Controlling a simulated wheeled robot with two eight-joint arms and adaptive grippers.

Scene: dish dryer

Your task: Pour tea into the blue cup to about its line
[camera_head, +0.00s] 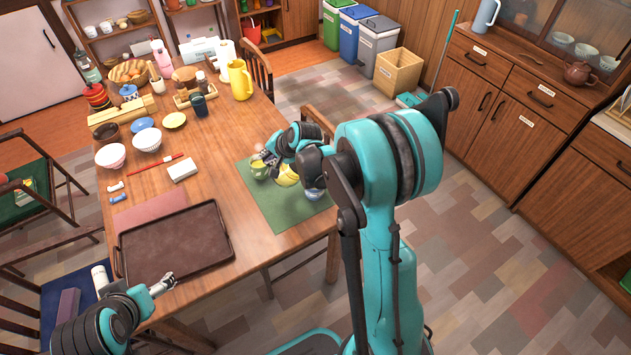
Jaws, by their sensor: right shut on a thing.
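My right gripper (266,157) is over the green mat (261,203) at the table's right side. It is shut on a yellow teapot (287,176), which is partly hidden by my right arm. A blue-and-white cup (313,194) stands on the mat just right of the teapot, its upper part covered by my arm. I cannot tell whether tea is flowing, nor see the level in the cup. A yellow-green cup (258,169) is left of the teapot. My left gripper (168,281) is over the dark tray's near edge, apart from the cups; its jaws are too small to read.
The dark tray (175,243) fills the near left of the table. Bowls (147,139), a white box (182,170), a dark mug (199,106) and a yellow pitcher (240,80) stand farther back. The table between the white box and the mat is clear.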

